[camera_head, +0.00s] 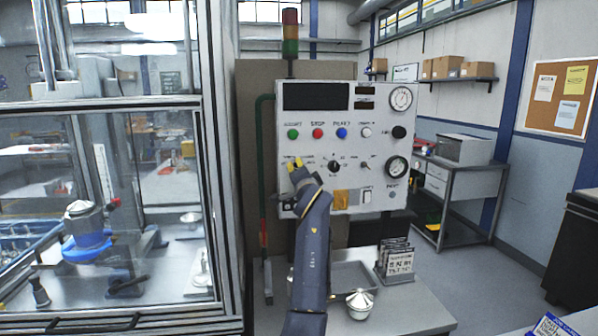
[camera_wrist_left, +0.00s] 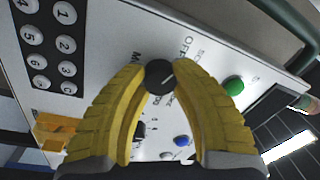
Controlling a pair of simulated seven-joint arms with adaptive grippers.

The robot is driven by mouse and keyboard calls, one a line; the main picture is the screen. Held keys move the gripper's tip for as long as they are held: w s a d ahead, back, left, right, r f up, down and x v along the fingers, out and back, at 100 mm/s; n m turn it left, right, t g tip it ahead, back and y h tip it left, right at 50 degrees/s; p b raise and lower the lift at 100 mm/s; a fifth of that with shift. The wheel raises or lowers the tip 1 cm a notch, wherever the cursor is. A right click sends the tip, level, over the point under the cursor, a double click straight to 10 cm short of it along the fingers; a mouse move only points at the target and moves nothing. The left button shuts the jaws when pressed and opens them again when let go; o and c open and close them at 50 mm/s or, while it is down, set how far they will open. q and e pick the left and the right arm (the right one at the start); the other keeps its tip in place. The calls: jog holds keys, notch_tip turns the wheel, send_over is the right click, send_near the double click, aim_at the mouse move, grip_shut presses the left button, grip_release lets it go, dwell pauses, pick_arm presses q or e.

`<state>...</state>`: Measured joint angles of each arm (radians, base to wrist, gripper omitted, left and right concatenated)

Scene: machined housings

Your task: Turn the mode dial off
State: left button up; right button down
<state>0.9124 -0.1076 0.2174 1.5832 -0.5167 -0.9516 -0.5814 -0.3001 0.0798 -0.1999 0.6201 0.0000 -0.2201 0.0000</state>
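The mode dial (camera_wrist_left: 160,76) is a small round black knob with a pale pointer line. In the left wrist view it sits between the two yellow fingertips, with the word OFF printed above and to its right. The pointer line slants up and to the right. My left gripper (camera_head: 295,164) is at the left part of the white control panel (camera_head: 322,105) and hides this dial in the head view. In the left wrist view the fingertips of my left gripper (camera_wrist_left: 160,72) close in on both sides of the dial. My right gripper is not in view.
A larger black dial (camera_head: 334,165) and a small switch (camera_head: 364,166) are to the right. Green (camera_head: 293,134), red (camera_head: 317,133) and blue (camera_head: 342,133) buttons are above. A keypad (camera_wrist_left: 50,40) shows in the wrist view. A glass enclosure (camera_head: 222,180) stands left.

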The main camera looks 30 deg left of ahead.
pick_arm(q)
jog(key=o, duration=0.4)
jog(key=shift+s+a+f, duration=0.1)
jog(key=shift+a+f, duration=0.05)
jog(key=shift+a, duration=0.15)
jog(key=shift+o, duration=1.2)
jog(key=shift+d, duration=0.2)
jog(key=v, duration=1.2)
